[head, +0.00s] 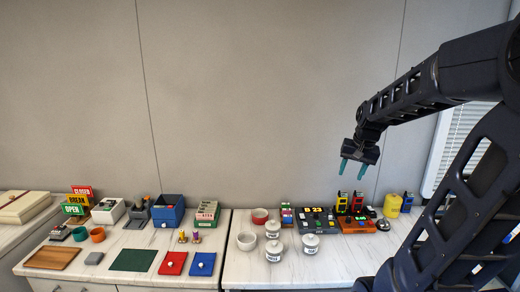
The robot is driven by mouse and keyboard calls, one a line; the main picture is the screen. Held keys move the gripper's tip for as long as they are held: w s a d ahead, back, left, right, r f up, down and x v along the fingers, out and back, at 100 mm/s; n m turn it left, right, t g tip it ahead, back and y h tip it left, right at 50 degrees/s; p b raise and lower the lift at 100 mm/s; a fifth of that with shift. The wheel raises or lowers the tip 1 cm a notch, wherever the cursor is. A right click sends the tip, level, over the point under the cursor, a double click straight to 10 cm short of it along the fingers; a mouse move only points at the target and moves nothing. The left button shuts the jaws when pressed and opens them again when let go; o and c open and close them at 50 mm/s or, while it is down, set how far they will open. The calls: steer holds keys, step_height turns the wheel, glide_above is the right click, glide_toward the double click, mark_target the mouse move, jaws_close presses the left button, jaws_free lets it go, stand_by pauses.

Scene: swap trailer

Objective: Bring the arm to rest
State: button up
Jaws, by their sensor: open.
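My gripper (353,168) is at the right of the head view, at the end of my dark arm. It points down with its two teal fingers apart and nothing between them. It hangs in the air in front of the wall, above the right part of the counter, and touches nothing. The arm is bent, with its upper link reaching in from the right edge.
Below the gripper stand an orange charger base (357,225) with upright devices and a dark panel (316,220). White lidded jars (310,243) stand nearer. The left counter holds signs, a blue bin (168,210) and a green mat (132,260). The air left of the arm is free.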

steer(key=s+a+n, duration=0.1)
steer(key=s, duration=0.5)
steer(key=s+a+r+n+t+h, duration=0.1)
steer(key=s+n, duration=0.1)
steer(key=s, duration=0.5)
steer(key=shift+s+a+r+n+t, duration=0.25)
steer(key=shift+a+n+t, duration=0.05)
steer(key=shift+c, duration=0.2)
